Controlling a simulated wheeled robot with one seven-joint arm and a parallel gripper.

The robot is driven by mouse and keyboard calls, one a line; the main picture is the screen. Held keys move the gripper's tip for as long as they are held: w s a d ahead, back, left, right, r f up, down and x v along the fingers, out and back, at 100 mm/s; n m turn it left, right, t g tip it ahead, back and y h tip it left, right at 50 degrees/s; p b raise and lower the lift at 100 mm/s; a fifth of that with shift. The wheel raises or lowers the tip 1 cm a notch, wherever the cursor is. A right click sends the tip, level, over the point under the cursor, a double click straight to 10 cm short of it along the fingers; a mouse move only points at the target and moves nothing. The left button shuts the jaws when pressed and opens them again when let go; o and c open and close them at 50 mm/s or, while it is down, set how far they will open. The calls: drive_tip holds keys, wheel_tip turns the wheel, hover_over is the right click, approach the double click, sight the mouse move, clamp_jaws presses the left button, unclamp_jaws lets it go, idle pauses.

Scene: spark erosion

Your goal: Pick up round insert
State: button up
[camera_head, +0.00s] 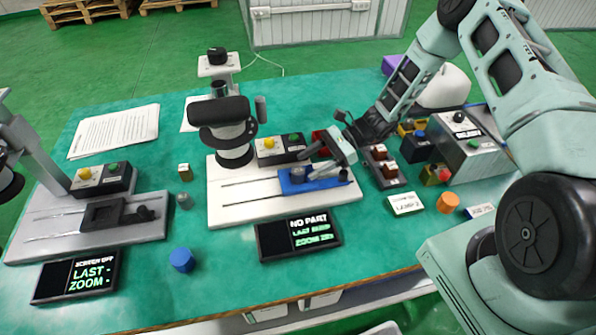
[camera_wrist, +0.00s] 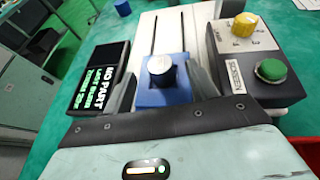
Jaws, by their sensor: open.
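A short grey metal cylinder, the round insert (camera_wrist: 161,70), stands upright on a blue fixture (camera_wrist: 152,97) in the wrist view. In the head view the insert (camera_head: 297,174) sits on the blue fixture (camera_head: 325,184) on the middle machine's pale base. My gripper (camera_wrist: 161,82) is open, with one dark finger on each side of the insert and visible gaps between. In the head view my gripper (camera_head: 314,163) reaches in from the right, low over the fixture. The lower part of the insert is hard to see.
A control box with yellow and green knobs (camera_wrist: 250,50) stands close to the right finger in the wrist view. A display reading "NO PART" (camera_wrist: 98,75) is on the left. The microscope (camera_head: 232,135) rises behind the base. A small grey cylinder (camera_head: 184,201) stands on the green table.

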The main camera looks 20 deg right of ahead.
drive_tip(key=shift+x, duration=1.25)
drive_tip(key=shift+r, duration=0.1)
clamp_jaws()
drive_tip(key=shift+r, duration=0.1)
wheel_tip(320, 180, up, 10)
drive_tip(key=b, duration=0.1)
drive_tip(key=shift+b, duration=0.35)
